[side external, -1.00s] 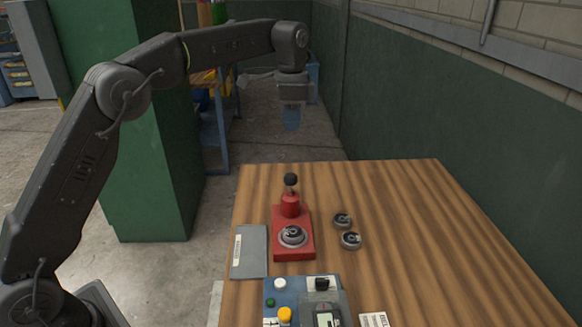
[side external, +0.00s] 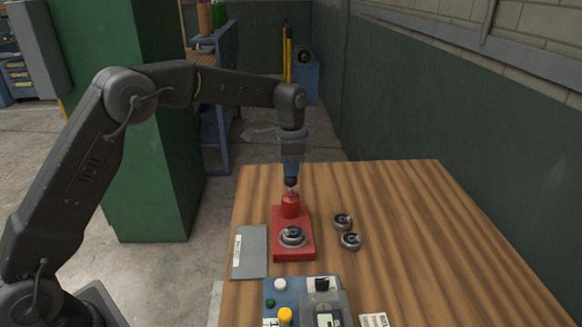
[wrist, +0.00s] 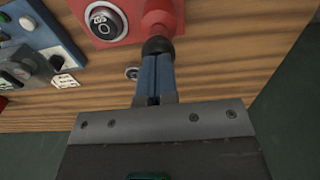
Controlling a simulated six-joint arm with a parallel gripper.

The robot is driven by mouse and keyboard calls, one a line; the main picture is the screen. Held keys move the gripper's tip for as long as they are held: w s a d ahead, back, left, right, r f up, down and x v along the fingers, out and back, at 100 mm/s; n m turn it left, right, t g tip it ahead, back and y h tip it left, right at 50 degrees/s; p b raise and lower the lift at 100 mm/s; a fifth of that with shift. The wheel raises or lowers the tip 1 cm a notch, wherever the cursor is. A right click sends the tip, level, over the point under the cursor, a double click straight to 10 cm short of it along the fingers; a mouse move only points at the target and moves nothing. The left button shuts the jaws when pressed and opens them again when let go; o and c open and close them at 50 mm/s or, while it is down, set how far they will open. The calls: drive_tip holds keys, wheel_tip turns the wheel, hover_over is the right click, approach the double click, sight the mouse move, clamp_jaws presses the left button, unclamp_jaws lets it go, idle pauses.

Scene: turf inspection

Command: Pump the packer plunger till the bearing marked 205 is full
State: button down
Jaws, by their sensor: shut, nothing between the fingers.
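The red packer (side external: 307,248) stands on the wooden table with a grey bearing (side external: 293,236) seated on its front. The bearing also shows in the wrist view (wrist: 104,22); its full marking is not legible. The plunger rises from the red post (side external: 290,206) behind it, topped by a black knob (wrist: 158,46). My gripper (side external: 291,176) points down over the plunger, its blue fingers shut and empty. The fingertips are at the top of the knob and appear to touch it. Two loose bearings, one upper (side external: 343,220) and one lower (side external: 350,241), lie right of the packer.
A grey booklet or plate (side external: 250,252) lies left of the packer. A blue box with buttons and a gauge (side external: 276,287) stands in front, with a white card (side external: 374,320) to its right. The right side of the table (side external: 430,240) is clear.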

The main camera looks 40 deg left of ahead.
drive_tip(key=shift+f, duration=0.1)
drive_tip(key=shift+f, duration=1.05)
wheel_tip(320, 180, up, 14)
drive_tip(key=shift+r, duration=0.25)
drive_tip(key=shift+r, duration=0.1)
idle(0.9)
drive_tip(key=shift+r, duration=0.85)
wheel_tip(320, 180, down, 14)
drive_tip(key=shift+f, duration=0.1)
